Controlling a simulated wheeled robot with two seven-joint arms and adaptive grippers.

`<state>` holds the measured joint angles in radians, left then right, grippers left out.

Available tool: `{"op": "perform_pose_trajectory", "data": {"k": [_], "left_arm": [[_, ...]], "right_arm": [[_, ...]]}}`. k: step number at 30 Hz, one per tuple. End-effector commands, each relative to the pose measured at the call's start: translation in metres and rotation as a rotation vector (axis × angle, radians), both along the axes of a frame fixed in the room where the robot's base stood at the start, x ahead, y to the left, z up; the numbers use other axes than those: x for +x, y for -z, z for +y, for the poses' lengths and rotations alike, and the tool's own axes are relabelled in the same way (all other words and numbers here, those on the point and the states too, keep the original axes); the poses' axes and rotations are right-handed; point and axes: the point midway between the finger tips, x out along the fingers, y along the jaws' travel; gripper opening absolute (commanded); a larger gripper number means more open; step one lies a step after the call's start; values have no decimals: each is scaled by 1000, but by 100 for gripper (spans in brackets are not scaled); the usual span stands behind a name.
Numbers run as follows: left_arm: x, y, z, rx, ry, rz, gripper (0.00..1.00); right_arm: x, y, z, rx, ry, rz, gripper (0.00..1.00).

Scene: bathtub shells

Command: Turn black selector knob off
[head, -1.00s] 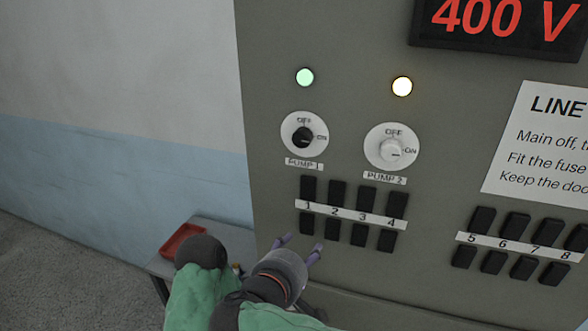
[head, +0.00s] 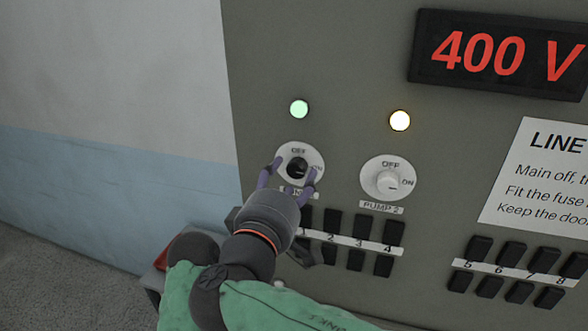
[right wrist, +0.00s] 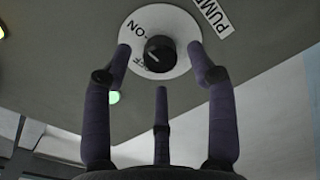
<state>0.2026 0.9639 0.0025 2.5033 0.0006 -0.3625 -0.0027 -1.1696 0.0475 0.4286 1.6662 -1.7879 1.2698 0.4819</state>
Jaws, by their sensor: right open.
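The black selector knob (head: 297,168) sits on a round white dial marked OFF and ON, on the grey panel above the PUMP 1 label. Its exact pointing is too small to tell. My right gripper (head: 291,173) is open, with fingertips on either side of the black knob. In the right wrist view the knob (right wrist: 158,52) lies between the tips of the open right gripper (right wrist: 159,49), and the fingers look apart from it. My left gripper is not in view.
A white knob (head: 388,182) on the PUMP 2 dial is close to the right. A green lamp (head: 299,109) and a yellowish lamp (head: 400,121) are lit above. Black fuse blocks (head: 359,228) are below. A red tray (head: 166,255) is partly hidden at lower left.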

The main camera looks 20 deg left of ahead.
Motion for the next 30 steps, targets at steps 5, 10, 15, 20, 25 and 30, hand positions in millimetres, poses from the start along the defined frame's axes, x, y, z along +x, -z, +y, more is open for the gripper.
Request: {"op": "perform_pose_trajectory", "data": {"k": [5, 10, 15, 20, 25, 30], "left_arm": [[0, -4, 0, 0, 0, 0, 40], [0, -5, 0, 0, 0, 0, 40], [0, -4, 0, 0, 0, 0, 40], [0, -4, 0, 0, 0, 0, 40], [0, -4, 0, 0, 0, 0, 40], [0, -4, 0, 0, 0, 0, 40]], "right_arm": [[18, 0, -1, -1, 1, 1, 58], [23, 0, -1, -1, 0, 0, 58], [23, 0, -1, 0, -1, 0, 58], [23, 0, -1, -1, -1, 1, 27], [23, 1, -1, -1, 0, 1, 2], [23, 1, -1, -9, 0, 1, 2]]}}
